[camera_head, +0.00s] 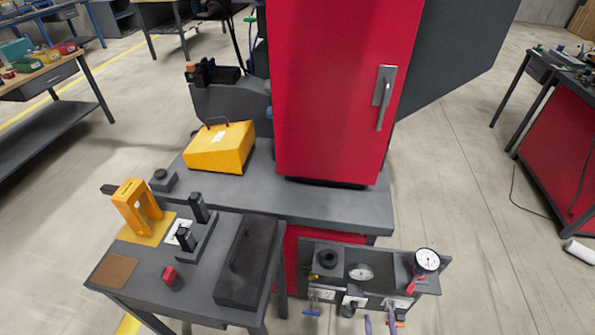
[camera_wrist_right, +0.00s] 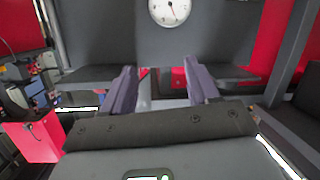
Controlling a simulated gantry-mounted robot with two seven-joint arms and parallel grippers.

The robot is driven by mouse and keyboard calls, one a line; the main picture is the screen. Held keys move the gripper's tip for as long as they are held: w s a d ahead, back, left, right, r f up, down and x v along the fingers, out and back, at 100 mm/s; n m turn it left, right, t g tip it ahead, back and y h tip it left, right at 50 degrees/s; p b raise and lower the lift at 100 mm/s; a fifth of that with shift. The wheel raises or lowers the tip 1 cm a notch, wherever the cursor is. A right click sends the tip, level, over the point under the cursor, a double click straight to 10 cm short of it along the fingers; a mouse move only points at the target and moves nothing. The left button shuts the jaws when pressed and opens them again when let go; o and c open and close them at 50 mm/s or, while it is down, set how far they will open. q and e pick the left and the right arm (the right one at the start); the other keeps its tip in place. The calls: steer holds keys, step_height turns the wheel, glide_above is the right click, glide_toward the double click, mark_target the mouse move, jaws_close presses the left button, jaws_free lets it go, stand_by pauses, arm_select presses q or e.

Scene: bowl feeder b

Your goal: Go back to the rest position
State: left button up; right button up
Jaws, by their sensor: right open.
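My right gripper (camera_head: 380,322) shows only as two purple-grey fingertips at the bottom edge of the head view, just below the front of the grey valve panel (camera_head: 305,262). In the right wrist view the two fingers of my right gripper (camera_wrist_right: 162,78) stand apart with nothing held between them. A round white gauge (camera_head: 427,260) stands at the panel's right end. The gauge also shows at the top of the wrist view (camera_wrist_right: 169,10). A red handle (camera_head: 414,287) hangs below the gauge. My left gripper is in neither view.
A red cabinet (camera_head: 335,85) stands on the grey bench behind the panel. A yellow box (camera_head: 220,148) sits on that bench. Open floor (camera_head: 500,270) lies right.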

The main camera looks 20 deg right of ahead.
steer(key=s+a+r+n+g+y+p, duration=0.1)
steer(key=a+r+g+y+p, duration=0.15)
steer(key=r, duration=0.55)
steer(key=s+a+r+n+g+y+p, duration=0.15)
steer(key=a+r, duration=0.25)
steer(key=r, duration=0.5)
steer(key=s+a+r+n+g+y+p, duration=0.1)
steer(key=s+a+r+g+p, duration=0.2)
steer(key=s+r+g, duration=0.5)
arm_select(q)
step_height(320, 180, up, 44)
steer(key=p, duration=3.5)
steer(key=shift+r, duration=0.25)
arm_select(e)
step_height(320, 180, up, 33)
steer(key=s+t, duration=0.1)
steer(key=shift+r, duration=0.2)
steer(key=shift+d, duration=0.1)
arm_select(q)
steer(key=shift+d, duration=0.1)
